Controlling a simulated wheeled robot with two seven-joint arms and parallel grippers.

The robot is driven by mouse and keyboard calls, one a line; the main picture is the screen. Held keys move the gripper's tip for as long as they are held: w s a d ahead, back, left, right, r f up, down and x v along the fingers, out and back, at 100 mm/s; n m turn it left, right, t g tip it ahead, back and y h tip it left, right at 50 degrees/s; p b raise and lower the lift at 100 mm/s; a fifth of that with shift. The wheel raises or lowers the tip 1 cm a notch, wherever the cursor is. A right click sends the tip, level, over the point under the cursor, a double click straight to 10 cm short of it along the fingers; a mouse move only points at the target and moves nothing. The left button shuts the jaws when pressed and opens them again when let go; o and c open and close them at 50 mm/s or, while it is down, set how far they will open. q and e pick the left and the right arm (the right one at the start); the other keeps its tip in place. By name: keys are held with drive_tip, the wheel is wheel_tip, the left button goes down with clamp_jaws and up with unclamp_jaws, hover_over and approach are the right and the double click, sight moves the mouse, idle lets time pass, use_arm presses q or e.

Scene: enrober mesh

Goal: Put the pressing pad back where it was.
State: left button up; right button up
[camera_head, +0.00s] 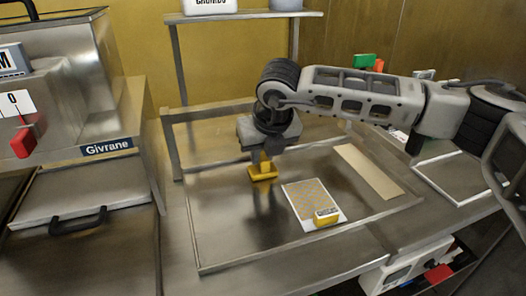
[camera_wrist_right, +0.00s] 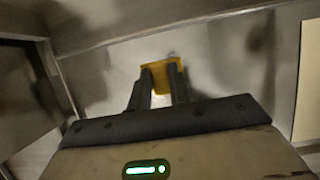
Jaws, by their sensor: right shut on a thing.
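The pressing pad (camera_head: 263,175) is a yellow block with a flat foot and a narrower upright handle. It is at the back left of the steel worktop, with its foot at or just above the surface; I cannot tell if it touches. My right gripper (camera_head: 261,155) is above it, pointing down, shut on its handle. In the right wrist view the yellow pad (camera_wrist_right: 163,68) shows between and beyond the two dark fingers (camera_wrist_right: 160,85). My left gripper is not in view.
A patterned sheet (camera_head: 308,197) with a small yellow block (camera_head: 326,217) lies to the right on the worktop (camera_head: 225,235). A beige strip (camera_head: 366,172) lies further right. The Givrane machine (camera_head: 75,110) stands left. A shelf post (camera_head: 180,65) rises behind. The front left worktop is clear.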

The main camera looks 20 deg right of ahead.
drive_tip(key=shift+f, duration=0.2)
drive_tip(key=o, duration=0.8)
drive_tip(key=shift+r, duration=0.1)
drive_tip(key=shift+o, duration=0.2)
drive_tip(key=shift+r, duration=0.4)
drive_tip(key=b+v, duration=0.1)
drive_tip(key=v, duration=1)
drive_tip(key=shift+s+r, duration=0.25)
drive_tip(key=shift+f, duration=0.1)
